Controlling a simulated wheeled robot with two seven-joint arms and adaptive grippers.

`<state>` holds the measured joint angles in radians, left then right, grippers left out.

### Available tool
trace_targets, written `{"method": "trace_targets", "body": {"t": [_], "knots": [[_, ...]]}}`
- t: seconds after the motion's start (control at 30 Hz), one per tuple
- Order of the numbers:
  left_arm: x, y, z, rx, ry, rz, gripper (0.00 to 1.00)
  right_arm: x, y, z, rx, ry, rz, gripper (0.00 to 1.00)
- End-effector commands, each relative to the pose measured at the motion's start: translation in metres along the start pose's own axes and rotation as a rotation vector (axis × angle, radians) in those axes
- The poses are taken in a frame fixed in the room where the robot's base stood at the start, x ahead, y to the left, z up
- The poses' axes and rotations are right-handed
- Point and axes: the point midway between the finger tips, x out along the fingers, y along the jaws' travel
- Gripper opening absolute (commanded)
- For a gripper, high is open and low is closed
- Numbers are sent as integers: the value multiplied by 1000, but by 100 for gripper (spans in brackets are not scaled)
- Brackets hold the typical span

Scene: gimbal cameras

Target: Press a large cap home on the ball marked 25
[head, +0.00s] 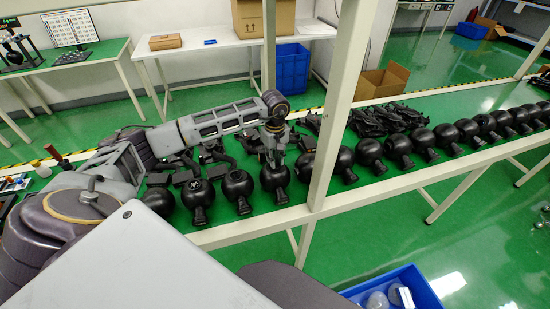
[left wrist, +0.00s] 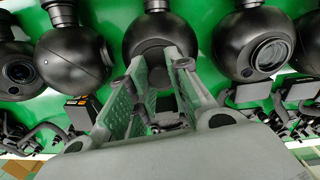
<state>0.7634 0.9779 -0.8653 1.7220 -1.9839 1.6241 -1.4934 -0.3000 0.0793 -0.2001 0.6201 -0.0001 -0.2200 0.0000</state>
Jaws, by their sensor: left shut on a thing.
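A row of black ball-shaped camera housings with short necks stands along the green bench. My left gripper (head: 274,150) is over one black ball (head: 275,178), which also shows at the top of the left wrist view (left wrist: 160,30). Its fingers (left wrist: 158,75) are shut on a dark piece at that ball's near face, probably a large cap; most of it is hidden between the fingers. I cannot tell whether it is fully seated. No number is readable, so I cannot confirm which ball is marked 25. My right gripper is not in view.
Neighbouring balls stand close on both sides, one with a lens (left wrist: 270,53). Black brackets (head: 385,117) lie behind the row. A pale upright post (head: 343,100) rises right of the gripper. A blue bin (head: 400,290) with clear domes is at the front.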

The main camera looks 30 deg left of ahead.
Motion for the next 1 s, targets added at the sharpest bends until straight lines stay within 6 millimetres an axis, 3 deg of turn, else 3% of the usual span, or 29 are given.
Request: {"method": "trace_targets", "body": {"t": [0.7,0.73,0.9,1.0], "knots": [[11,0,0,0,0,0,10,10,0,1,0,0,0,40],[11,0,0,0,0,0,24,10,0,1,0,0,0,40],[10,0,0,0,0,0,45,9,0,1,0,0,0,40],[10,0,0,0,0,0,45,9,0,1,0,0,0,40]]}}
